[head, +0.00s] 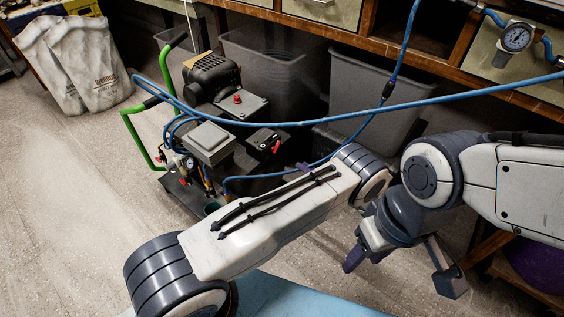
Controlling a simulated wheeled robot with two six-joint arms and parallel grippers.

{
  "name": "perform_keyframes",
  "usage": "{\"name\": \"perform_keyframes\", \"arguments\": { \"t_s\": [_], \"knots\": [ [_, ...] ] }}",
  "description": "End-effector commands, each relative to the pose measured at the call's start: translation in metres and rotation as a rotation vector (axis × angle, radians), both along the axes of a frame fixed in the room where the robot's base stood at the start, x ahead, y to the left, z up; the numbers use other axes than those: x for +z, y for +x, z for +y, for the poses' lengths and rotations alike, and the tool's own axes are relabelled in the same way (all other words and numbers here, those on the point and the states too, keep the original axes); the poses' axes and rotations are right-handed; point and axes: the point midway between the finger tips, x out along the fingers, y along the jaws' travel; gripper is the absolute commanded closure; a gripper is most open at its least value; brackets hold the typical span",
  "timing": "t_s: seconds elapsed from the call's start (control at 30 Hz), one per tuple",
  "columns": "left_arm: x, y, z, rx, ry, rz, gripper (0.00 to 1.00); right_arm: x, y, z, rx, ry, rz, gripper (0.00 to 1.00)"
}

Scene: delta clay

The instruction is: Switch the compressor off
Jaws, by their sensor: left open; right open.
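The compressor (248,105) stands on the floor left of centre, with a black ribbed motor, green handles and blue hoses. A red knob (237,98) sits on its grey plate. A black box with red parts (265,140) is at its right side, beside a grey box (208,142). I cannot tell the switch's position. My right gripper (402,268) hangs open and empty at lower right, its fingers wide apart, away from the compressor.
Grey bins (372,98) stand under the wooden bench (420,55) behind. A blue hose (440,91) crosses above, and a gauge (516,38) hangs at upper right. Pale sacks (75,60) stand at upper left. The floor (75,190) at left is clear.

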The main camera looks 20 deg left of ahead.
Motion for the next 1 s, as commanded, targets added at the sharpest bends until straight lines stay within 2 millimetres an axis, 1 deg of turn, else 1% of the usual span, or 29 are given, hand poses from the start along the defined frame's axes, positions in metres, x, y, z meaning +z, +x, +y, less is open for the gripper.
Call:
{"name": "perform_keyframes", "arguments": {
  "t_s": [0.17,0.4,0.53,0.7,1.0],
  "knots": [
    [-0.001,0.008,0.023,0.003,0.003,0.002,0.57,-0.005,0.000,0.000,0.000,0.001,-0.001,0.50],
    [-0.002,0.023,0.066,0.004,0.001,0.000,0.57,-0.017,0.000,0.000,0.000,0.001,-0.001,0.50],
    [-0.002,0.030,0.083,0.003,0.000,0.001,0.57,-0.021,0.000,0.000,0.000,0.001,-0.001,0.50],
    [0.000,0.034,0.094,0.001,0.000,0.001,0.57,-0.024,0.000,0.000,0.000,0.000,0.000,0.50],
    [0.000,0.035,0.096,-0.001,0.000,0.001,0.57,-0.024,0.000,0.000,0.000,0.000,0.000,0.50]
  ]
}}
